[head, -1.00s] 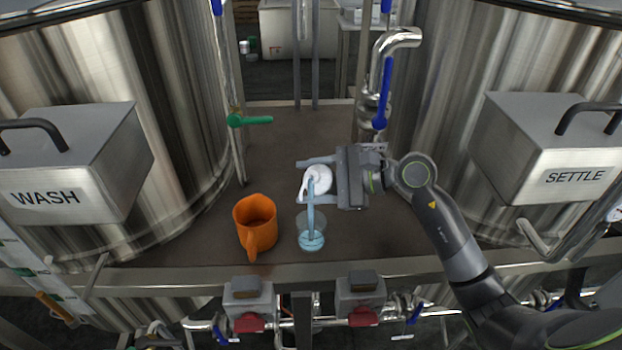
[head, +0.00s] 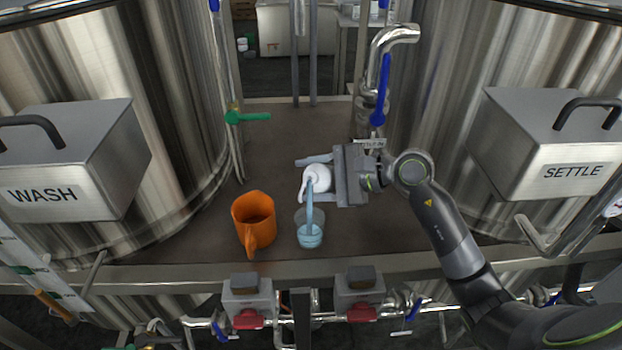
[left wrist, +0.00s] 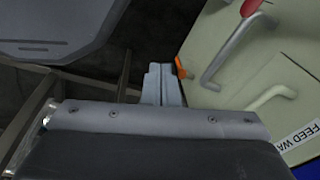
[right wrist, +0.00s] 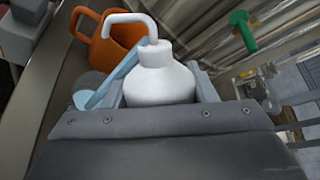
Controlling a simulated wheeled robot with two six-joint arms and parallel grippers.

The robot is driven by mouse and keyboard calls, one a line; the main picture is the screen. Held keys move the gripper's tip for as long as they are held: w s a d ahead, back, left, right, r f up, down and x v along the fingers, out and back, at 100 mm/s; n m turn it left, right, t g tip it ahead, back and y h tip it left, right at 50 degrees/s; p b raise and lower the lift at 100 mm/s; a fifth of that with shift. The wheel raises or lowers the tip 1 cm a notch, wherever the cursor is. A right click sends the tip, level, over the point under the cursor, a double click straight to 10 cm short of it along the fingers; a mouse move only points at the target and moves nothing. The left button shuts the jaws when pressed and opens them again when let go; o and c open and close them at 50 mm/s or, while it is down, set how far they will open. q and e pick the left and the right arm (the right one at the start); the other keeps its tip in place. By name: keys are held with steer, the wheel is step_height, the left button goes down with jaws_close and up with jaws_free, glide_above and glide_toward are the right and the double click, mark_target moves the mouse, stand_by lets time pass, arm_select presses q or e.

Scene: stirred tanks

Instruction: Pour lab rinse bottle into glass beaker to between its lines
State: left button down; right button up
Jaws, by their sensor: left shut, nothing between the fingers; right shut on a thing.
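The white rinse bottle (head: 317,179) is held tilted in my right gripper (head: 318,179), above the brown bench. A light blue stream (head: 309,207) runs down from it into the clear glass beaker (head: 311,218). Blue liquid (head: 310,237) fills the lower part of the beaker; its lines are too small to make out. In the right wrist view the bottle (right wrist: 160,80) and its bent spout sit between the fingers, with the beaker (right wrist: 90,84) partly hidden behind the stream. My left gripper (left wrist: 162,84) shows only in the left wrist view, shut and empty, away from the bench.
An orange jug (head: 254,222) stands just left of the beaker. Steel tanks labelled WASH (head: 43,193) and SETTLE (head: 573,171) flank the bench. A pipe with a blue handle (head: 380,90) rises behind my right gripper. The bench (head: 285,130) is clear at the back.

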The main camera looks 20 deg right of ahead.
steer(key=shift+w+d+f+n+h+b, duration=0.15)
steer(key=shift+f+n+h+b, duration=0.4)
steer(key=shift+b, duration=1.4)
stand_by(1.3)
steer(key=shift+r, duration=0.1)
